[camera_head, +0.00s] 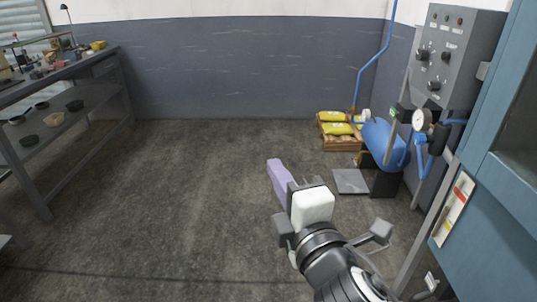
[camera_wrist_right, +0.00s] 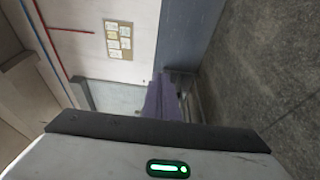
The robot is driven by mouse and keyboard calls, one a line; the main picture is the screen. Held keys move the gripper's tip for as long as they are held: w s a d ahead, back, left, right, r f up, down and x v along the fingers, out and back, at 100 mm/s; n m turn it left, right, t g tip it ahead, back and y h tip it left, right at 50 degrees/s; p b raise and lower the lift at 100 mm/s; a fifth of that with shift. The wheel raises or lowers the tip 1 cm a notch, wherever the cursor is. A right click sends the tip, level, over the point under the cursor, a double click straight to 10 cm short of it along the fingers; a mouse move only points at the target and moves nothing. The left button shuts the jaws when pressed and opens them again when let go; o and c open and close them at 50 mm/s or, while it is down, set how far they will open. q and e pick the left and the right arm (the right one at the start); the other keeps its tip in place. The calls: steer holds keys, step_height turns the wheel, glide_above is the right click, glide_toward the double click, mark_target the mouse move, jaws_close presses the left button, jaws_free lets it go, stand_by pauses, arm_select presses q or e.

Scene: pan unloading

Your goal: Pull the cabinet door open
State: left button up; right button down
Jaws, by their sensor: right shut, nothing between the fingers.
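A blue cabinet (camera_head: 487,225) stands at the right edge in the head view, cut off by the frame. Its front carries a white and red label, and no handle can be made out. Whether its door is open or shut cannot be told. My right gripper (camera_head: 274,168) has purple fingers, shut and empty, out over open floor to the left of the cabinet and apart from it. The fingers also show in the right wrist view (camera_wrist_right: 160,100), with no cabinet in sight there. My left gripper is not in view.
A grey control box (camera_head: 455,50) and a blue air tank (camera_head: 385,143) stand behind the cabinet. A wooden crate with yellow bags (camera_head: 340,143) sits by the back wall. A workbench (camera_head: 95,62) stands at left. The middle floor is clear.

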steer(key=x, duration=0.5)
steer(key=shift+w+a, duration=0.2)
steer(key=shift+w, duration=0.1)
stand_by(1.2)
